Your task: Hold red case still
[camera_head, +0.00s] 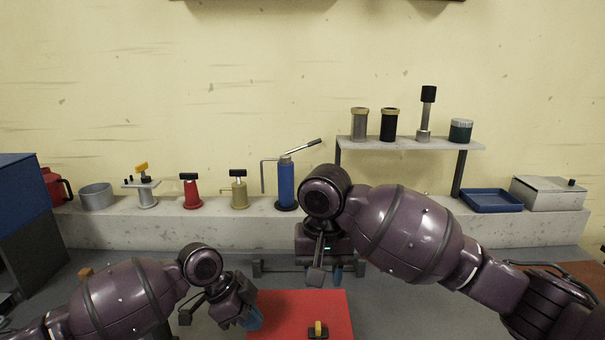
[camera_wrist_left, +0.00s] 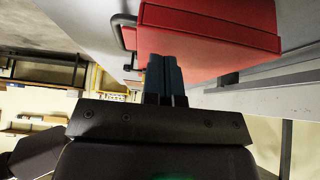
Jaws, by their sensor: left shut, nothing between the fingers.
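The red case (camera_head: 285,305) lies flat on the grey bench at the bottom centre of the head view, cut off by the lower edge. A yellow and black part (camera_head: 318,330) sits on its top. My left gripper (camera_head: 254,319) is shut and empty at the case's left side. In the left wrist view its closed blue fingers (camera_wrist_left: 165,75) point at the red case (camera_wrist_left: 210,45) and overlap its edge; I cannot tell whether they touch. A dark handle shows on the case there. My right gripper (camera_head: 338,275) hangs behind the case, its finger gap unclear.
A pale ledge (camera_head: 180,230) behind carries a red tool (camera_head: 190,192), a brass tool (camera_head: 239,190), a blue pump (camera_head: 286,185), a blue tray (camera_head: 491,200) and a grey box (camera_head: 547,193). A raised shelf (camera_head: 410,144) holds several cylinders. A blue cabinet stands far left.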

